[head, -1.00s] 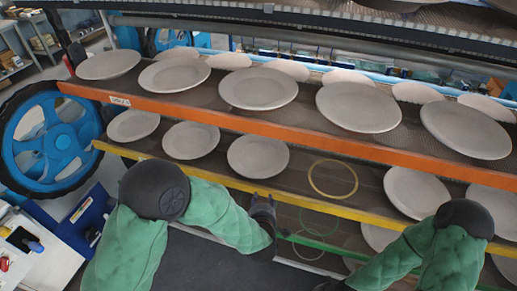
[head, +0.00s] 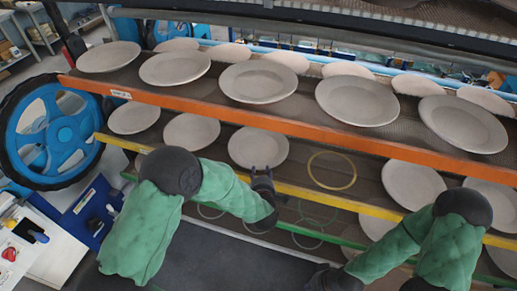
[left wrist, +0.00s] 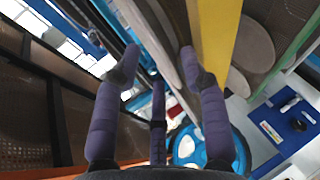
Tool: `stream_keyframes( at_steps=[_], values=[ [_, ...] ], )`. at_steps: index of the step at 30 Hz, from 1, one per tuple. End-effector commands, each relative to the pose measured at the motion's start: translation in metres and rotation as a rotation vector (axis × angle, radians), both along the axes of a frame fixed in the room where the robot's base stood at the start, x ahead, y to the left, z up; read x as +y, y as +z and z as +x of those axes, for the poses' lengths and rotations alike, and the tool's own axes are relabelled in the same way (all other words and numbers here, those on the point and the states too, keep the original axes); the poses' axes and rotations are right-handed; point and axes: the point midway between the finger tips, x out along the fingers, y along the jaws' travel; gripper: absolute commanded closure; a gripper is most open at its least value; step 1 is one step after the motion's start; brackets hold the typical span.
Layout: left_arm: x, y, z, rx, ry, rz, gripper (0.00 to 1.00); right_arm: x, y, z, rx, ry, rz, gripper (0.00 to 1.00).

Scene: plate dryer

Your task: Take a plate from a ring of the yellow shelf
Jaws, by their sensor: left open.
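The yellow shelf (head: 374,208) has a yellow front edge and several pale grey plates lying flat. An empty yellow ring (head: 332,170) lies between plates. My left gripper (head: 262,175) is open, right at the front rim of the plate (head: 258,147) just left of that ring. I cannot tell whether a finger touches a plate. My right gripper (head: 335,279) is low in the head view, below the shelf edge; its fingers are unclear.
An orange-edged shelf (head: 290,128) with more plates is above the yellow one. A green-edged shelf (head: 318,240) with rings is below. A blue wheel (head: 55,140) stands at the left, near a blue tray (head: 92,212). The dark floor before the shelves is clear.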

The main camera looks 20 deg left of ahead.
Motion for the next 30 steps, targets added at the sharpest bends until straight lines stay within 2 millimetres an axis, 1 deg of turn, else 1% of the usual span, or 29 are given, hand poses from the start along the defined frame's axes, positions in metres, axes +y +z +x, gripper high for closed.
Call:
stream_keyframes(
  at_steps=[3,6,15,16,17,18,20,30],
  values=[
    [0.004,-0.007,0.013,0.001,0.002,0.000,0.57,0.000,0.002,0.000,0.000,0.000,0.000,1.00],
    [0.007,-0.010,0.021,0.001,0.001,0.000,0.57,0.000,0.003,0.000,0.000,0.000,0.000,1.00],
    [0.007,-0.012,0.025,0.001,-0.001,0.000,0.57,0.000,0.003,0.000,0.000,0.000,0.000,1.00],
    [0.007,-0.012,0.025,0.001,-0.001,0.000,0.62,0.000,0.003,0.000,0.000,0.000,0.000,1.00],
    [0.007,-0.012,0.025,0.001,-0.001,0.000,0.71,0.000,0.003,0.000,0.000,0.000,0.000,1.00],
    [0.007,-0.012,0.025,0.001,-0.001,0.000,0.82,0.000,0.003,0.000,0.000,0.000,0.000,1.00],
    [0.007,-0.012,0.024,0.001,-0.001,0.000,0.99,0.000,0.003,0.000,0.000,0.000,0.000,1.00],
    [0.008,-0.010,0.025,-0.004,0.000,0.002,1.00,0.000,0.003,0.000,0.000,0.000,0.000,1.00]
  ],
)
